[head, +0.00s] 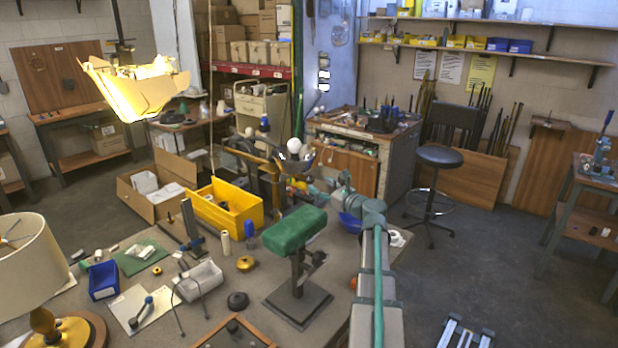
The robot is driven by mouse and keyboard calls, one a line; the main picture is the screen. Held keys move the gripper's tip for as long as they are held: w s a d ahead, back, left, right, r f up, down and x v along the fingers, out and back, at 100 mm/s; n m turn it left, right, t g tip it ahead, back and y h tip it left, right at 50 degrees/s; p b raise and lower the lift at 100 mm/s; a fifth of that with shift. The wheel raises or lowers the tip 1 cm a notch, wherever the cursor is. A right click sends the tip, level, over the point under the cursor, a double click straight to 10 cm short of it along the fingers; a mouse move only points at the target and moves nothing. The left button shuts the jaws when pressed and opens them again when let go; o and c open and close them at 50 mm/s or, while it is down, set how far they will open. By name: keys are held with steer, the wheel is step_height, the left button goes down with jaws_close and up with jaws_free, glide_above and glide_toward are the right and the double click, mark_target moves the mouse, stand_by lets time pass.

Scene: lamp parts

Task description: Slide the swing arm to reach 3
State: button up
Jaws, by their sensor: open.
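My arm comes up from the bottom of the head view and bends left over the bench. My gripper (301,186) is at its far end, small and open, among lamp parts behind the green padded stand. A white bulb in a grey holder (294,151) stands just above and behind it. A dark and orange-brown jointed assembly (262,160), perhaps the swing arm, lies left of the bulb. Its marks are too small to read. I cannot tell whether my gripper touches it.
The green padded stand (285,229) rises on a dark base at the bench front. A yellow bin (228,208) and an open cardboard box (153,187) stand left. A lamp with a cream shade (31,265) is at the left edge. Floor right of my arm is mostly clear.

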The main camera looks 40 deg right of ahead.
mark_target(313, 181)
steer(key=w+p, duration=0.1)
steer(key=w, duration=0.5)
steer(key=shift+w+a+p, duration=0.15)
steer(key=shift+w+p, duration=0.1)
steer(key=shift+p, duration=0.05)
jaws_close()
